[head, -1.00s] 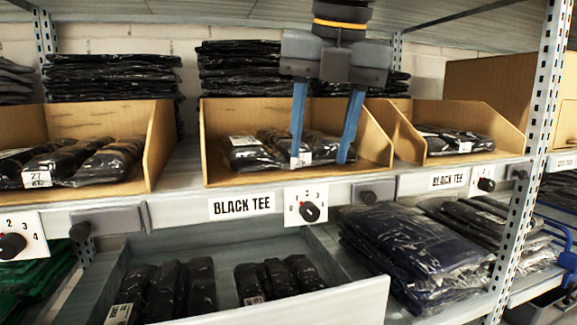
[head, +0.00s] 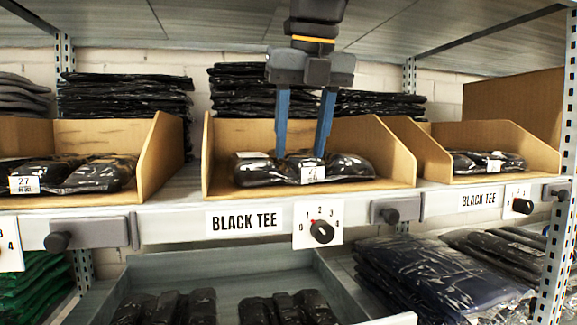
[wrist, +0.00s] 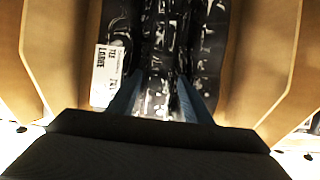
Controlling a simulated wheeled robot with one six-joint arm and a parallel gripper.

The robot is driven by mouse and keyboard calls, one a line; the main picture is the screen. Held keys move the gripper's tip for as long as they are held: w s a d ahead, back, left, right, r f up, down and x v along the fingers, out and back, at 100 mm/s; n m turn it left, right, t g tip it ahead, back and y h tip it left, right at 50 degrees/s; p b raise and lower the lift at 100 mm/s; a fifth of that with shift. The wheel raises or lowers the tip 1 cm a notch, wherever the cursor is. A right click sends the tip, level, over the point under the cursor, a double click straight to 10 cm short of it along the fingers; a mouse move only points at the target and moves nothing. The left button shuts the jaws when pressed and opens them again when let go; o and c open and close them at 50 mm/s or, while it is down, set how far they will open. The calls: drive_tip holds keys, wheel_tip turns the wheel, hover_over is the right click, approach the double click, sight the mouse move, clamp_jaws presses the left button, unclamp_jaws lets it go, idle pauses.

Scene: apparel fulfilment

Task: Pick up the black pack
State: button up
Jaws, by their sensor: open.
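Black packs (head: 345,168) in shiny clear wrap lie in the middle cardboard bin (head: 385,185) on the shelf, above the "BLACK TEE" label. One has a white tag on its front. My gripper (head: 300,155) points down into this bin with its two blue fingers apart, the tips at the packs. In the wrist view, black wrapped packs (wrist: 190,45) fill the bin floor, with a white label reading "LARGE" at left. The fingers (wrist: 162,100) stand apart over a pack. I cannot tell whether they touch it.
Bins with more black packs stand at left (head: 150,165) and right (head: 535,150). Folded black stacks (head: 125,100) are behind. Below, an open drawer (head: 220,268) holds black packs. Knobs (head: 321,232) line the shelf edge. A perforated post (head: 568,150) stands at right.

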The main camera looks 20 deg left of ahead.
drive_tip(key=w+a, duration=0.1)
drive_tip(key=w, duration=0.1)
drive_tip(key=w+a, duration=0.2)
drive_tip(key=w, duration=0.1)
drive_tip(key=w+a, duration=0.2)
drive_tip(key=w, duration=0.1)
drive_tip(key=shift+w+a+b, duration=0.2)
drive_tip(key=shift+w+b, duration=0.05)
drive_tip(key=shift+b, duration=0.05)
drive_tip(key=shift+w+a+f, duration=0.1)
drive_tip(key=shift+w+a, duration=0.1)
drive_tip(key=shift+w, duration=0.1)
drive_tip(key=shift+f, duration=0.45)
drive_tip(key=c, duration=1)
drive_tip(key=shift+o, duration=0.2)
drive_tip(key=shift+a+r+p, duration=0.1)
drive_tip(key=shift+r+p, duration=0.3)
drive_tip(key=shift+p, duration=0.25)
